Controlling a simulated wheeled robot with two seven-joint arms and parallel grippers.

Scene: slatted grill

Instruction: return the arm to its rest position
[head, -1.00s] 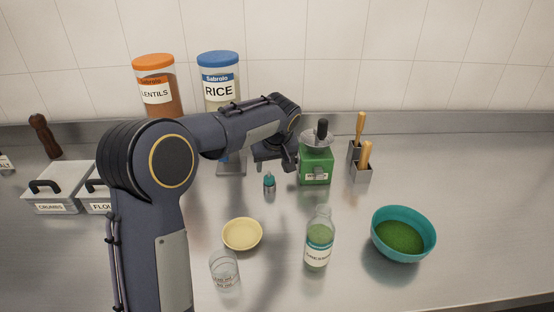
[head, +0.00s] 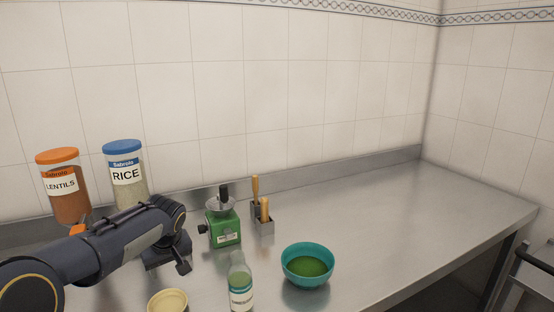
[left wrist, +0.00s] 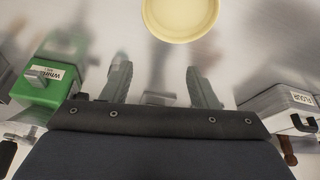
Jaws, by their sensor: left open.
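My left arm comes in from the left in the head view, with its forearm stretched across the counter. My left gripper (head: 182,266) is just left of and nearer than the green grinder (head: 222,230), above the counter. In the left wrist view its two fingers are spread apart with nothing between them (left wrist: 157,72). A pale yellow bowl (left wrist: 180,14) lies beyond the fingertips, apart from them. My right arm and gripper are not in view.
A teal bowl of green contents (head: 307,252) and a bottle (head: 240,290) stand at the front. A utensil holder (head: 264,226), the rice jar (head: 127,185) and the lentils jar (head: 66,205) stand behind. The counter's right part (head: 400,215) is clear.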

